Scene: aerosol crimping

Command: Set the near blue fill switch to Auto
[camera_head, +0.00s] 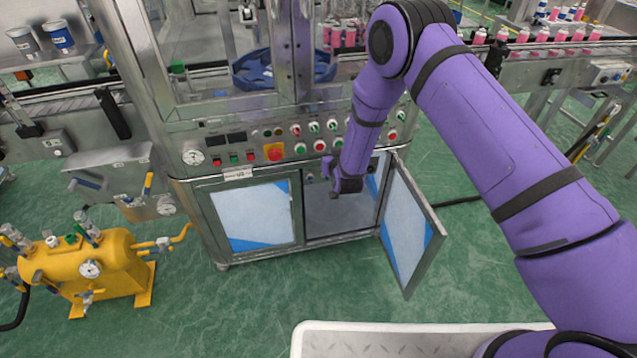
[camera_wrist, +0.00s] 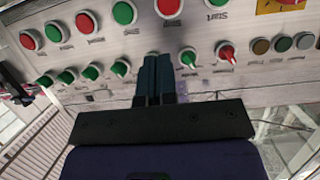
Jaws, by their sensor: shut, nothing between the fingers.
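The control panel (camera_head: 300,138) on the machine front carries rows of red and green buttons and selector switches. In the wrist view, seen upside down, green selector switches (camera_wrist: 121,67) lie left of my fingers; a green one (camera_wrist: 187,57) and a red one (camera_wrist: 226,52) lie right. No blue knob shows, and I cannot read which label is the fill switch. My gripper (camera_wrist: 155,62) is shut and empty, its fingertips in front of the panel between these switches. They hide the spot behind them, so I cannot tell contact. My gripper (camera_head: 346,186) hangs by the panel's lower edge.
Below the panel, one cabinet door (camera_head: 410,228) stands open to the right. A large red push button (camera_wrist: 168,8) lies just beyond my fingertips. A yellow tank (camera_head: 80,265) stands at left; green floor lies clear in front.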

